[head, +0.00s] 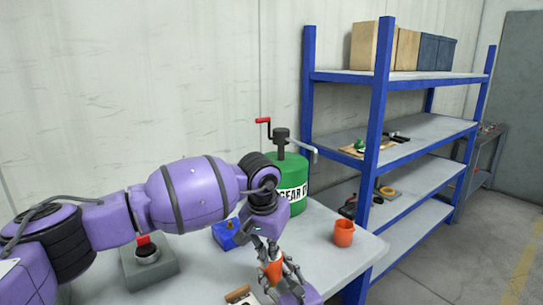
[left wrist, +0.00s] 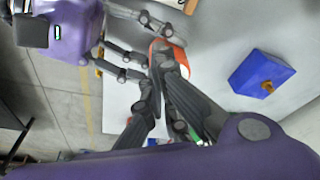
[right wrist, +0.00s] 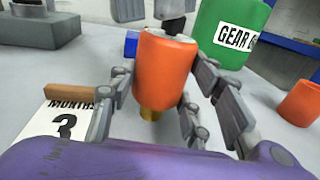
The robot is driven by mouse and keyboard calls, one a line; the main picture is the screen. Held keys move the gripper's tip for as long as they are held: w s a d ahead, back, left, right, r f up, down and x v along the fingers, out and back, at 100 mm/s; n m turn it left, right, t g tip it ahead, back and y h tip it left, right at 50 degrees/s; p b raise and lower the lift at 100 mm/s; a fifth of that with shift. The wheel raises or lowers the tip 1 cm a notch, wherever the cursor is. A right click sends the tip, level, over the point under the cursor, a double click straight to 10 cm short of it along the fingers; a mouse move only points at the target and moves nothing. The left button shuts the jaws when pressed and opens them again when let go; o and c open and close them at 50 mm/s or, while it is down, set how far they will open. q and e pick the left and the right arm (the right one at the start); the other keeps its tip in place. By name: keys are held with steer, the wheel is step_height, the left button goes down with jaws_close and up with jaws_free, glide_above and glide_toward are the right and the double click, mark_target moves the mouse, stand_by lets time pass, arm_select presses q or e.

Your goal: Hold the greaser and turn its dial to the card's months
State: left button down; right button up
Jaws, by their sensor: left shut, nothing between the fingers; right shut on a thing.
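The orange greaser (right wrist: 165,75), a cylinder with a brass tip at its bottom, is held upright between the fingers of my right gripper (right wrist: 155,92). It also shows in the head view (head: 273,271). My left gripper (head: 264,243) is shut right above the greaser, its fingers close to the top end; I cannot tell whether they touch. In the left wrist view the greaser's orange edge (left wrist: 180,58) shows behind these fingers. The dial and its marks are hidden. The white card (right wrist: 60,125) reads "MONTHS 3" and stands by a wooden strip (right wrist: 70,92).
A blue block with a brass fitting (left wrist: 262,72) sits on the table near the grippers. An orange cup (head: 343,233) stands at the right. A green gear-oil drum (head: 295,180) stands behind, a grey box (head: 150,272) at left. A blue-framed shelf (head: 380,130) rises at right.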

arm_select(q)
steer(key=shift+w+f, duration=0.2)
steer(key=shift+w, duration=0.05)
stand_by(0.4)
steer(key=shift+a, duration=0.25)
steer(key=shift+w+a, duration=0.25)
steer(key=shift+a, duration=0.15)
steer(key=shift+w+a, duration=0.1)
steer(key=shift+a, duration=0.05)
steer(key=shift+r, duration=0.1)
steer(key=shift+w, duration=0.15)
steer(key=shift+r, duration=0.1)
